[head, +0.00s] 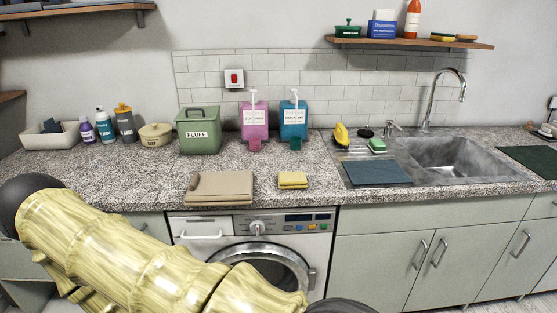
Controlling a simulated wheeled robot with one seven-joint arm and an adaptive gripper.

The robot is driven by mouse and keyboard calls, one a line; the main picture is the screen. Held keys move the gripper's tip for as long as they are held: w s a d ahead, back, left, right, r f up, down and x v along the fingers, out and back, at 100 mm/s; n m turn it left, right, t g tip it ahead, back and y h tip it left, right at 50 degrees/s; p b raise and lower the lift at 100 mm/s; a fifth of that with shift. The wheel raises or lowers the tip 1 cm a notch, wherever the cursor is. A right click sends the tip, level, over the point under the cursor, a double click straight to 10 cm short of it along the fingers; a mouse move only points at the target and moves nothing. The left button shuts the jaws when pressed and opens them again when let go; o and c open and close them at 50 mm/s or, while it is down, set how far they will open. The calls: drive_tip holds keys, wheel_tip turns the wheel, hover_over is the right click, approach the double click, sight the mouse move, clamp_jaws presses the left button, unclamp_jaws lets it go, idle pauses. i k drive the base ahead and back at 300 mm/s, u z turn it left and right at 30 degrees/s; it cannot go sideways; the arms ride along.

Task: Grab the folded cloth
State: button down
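A beige folded cloth (220,187) lies flat on the speckled counter, near its front edge and above the washing machine. A smaller yellow folded cloth (292,180) lies to its right, apart from it. My arm's pale yellow links cross the lower left of the head view, in front of the cabinets and part of the washing machine. My gripper does not show, so its opening and anything in it are hidden.
Behind the cloths stand a green FLUFF bin (199,134), a pink dispenser (254,121) and a blue dispenser (293,119). A dark mat (377,173) lies left of the sink (452,153). The counter (130,168) left of the beige cloth is clear. A washing machine (300,222) sits below.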

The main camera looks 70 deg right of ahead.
sight(287, 180)
drive_tip(key=z, duration=4.45)
drive_tip(key=i, duration=1.3)
drive_tip(key=u, duration=3.35)
